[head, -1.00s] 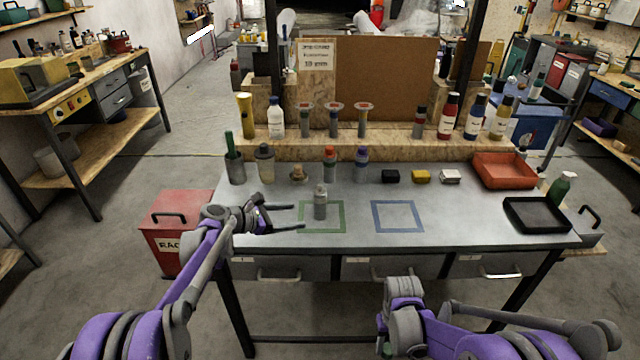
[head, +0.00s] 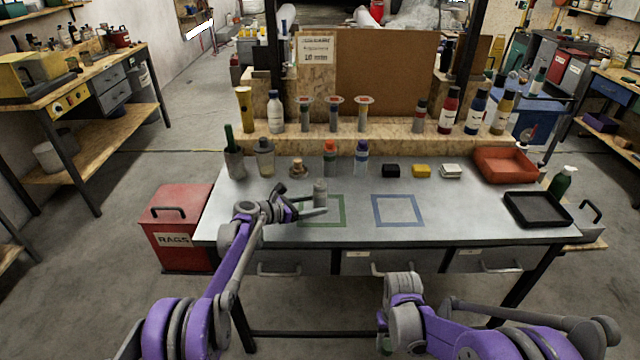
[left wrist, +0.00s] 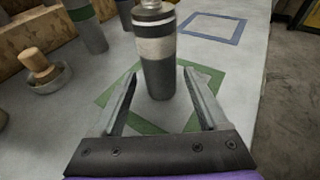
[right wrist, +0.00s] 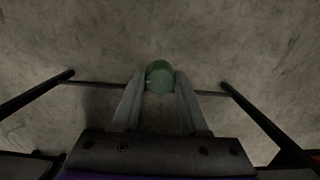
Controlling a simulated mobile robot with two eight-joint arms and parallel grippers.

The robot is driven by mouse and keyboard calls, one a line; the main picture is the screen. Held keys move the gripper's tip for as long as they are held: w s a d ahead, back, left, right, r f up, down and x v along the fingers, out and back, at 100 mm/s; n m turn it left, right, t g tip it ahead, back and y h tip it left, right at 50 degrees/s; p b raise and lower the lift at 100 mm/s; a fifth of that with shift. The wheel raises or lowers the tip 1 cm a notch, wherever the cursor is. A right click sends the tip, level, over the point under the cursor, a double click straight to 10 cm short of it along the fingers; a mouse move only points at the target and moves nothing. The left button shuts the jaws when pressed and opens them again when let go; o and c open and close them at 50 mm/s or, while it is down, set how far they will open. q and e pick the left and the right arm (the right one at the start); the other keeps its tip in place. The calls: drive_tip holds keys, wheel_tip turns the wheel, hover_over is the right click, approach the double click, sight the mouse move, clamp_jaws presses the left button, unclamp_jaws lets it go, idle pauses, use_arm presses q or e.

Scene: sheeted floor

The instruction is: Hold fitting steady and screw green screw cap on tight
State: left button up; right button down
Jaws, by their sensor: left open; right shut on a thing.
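The fitting (head: 320,193) is a grey cylinder with a narrow threaded top. It stands upright at the green square outline (head: 343,212) on the bench. My left gripper (head: 308,201) is open, its fingers reaching in around the fitting. In the left wrist view the fitting (left wrist: 157,50) stands between the fingertips (left wrist: 160,78), with a gap visible at least on the right side. My right gripper (right wrist: 160,80) is shut on the green screw cap (right wrist: 159,74), over the floor in front of the bench. Its fingers are largely hidden in the head view.
A blue square outline (head: 397,211) lies empty to the right. The front middle is clear.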

use_arm(q)
drive_tip(key=shift+x, duration=0.85)
clamp_jaws()
drive_tip(key=shift+o, duration=0.8)
unclamp_jaws()
